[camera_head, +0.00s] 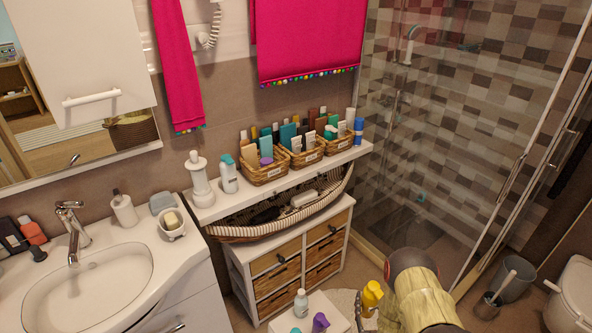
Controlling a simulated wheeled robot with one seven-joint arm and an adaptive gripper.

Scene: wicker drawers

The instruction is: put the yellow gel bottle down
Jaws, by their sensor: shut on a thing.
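The yellow gel bottle (371,295) is at the bottom of the view, right of the small white surface (316,300). My gripper (364,309) is shut on it, with a grey finger showing at the bottle's lower left. The bottle looks roughly upright, maybe slightly tilted. Its base and the far finger are hidden or cut off by the lower edge. I cannot tell its height above the floor.
A pale bottle (301,304) and a purple bottle (320,322) stand on the small white surface. Wicker drawers (276,257) stand behind, under a shelf with full baskets (264,172). A sink (84,285) is left; shower glass (465,130) is right.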

